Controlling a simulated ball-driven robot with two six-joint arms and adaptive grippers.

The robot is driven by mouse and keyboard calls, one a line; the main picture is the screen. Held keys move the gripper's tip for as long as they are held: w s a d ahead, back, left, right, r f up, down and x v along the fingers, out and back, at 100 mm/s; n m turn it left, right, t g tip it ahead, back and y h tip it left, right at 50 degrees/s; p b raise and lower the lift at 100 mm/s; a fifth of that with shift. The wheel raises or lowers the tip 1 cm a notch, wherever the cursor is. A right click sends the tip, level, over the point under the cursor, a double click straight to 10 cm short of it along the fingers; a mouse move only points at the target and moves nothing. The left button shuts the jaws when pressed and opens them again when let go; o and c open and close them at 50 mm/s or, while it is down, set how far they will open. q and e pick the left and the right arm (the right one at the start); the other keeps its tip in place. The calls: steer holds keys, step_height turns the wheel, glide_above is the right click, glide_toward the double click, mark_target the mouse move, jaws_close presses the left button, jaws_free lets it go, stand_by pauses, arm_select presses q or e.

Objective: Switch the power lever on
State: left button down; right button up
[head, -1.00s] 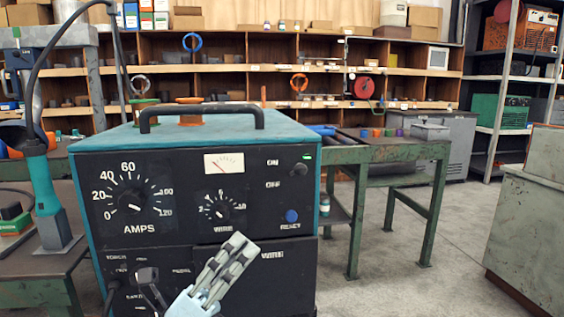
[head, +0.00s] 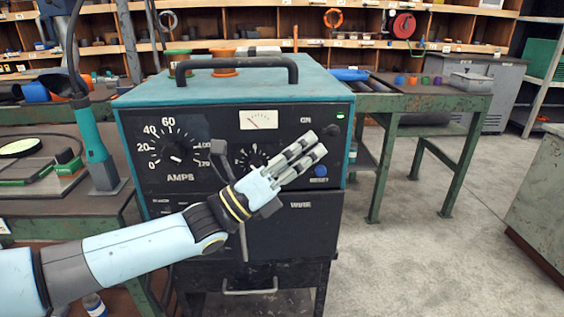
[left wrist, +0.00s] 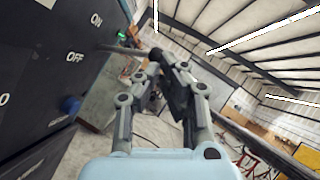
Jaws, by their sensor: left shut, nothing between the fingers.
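The power lever (head: 332,130) is a small dark knob at the upper right of the welder's black front panel, beside the ON label. In the left wrist view the lever (left wrist: 125,49) is a grey rod sticking out from the panel near the ON and OFF labels. I cannot tell its exact setting. My left gripper (head: 317,143) is shut and empty, in front of the panel, just below and left of the lever. In the left wrist view the fingertips (left wrist: 168,62) are close to the rod's outer end; contact is unclear. My right gripper is not in view.
The welder (head: 228,85) has a teal case and dark top handle. A blue reset button (head: 320,170) sits below the lever. A green light (left wrist: 122,36) shows beside it. A green workbench (head: 420,100) stands behind right; open floor lies at right.

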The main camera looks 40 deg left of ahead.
mark_target(329, 128)
arm_select(q)
steer(key=shift+x, duration=0.9)
steer(key=shift+w+r+n+y+p, duration=0.3)
steer(key=shift+r+n+y+p, duration=0.3)
steer(key=shift+p, duration=0.6)
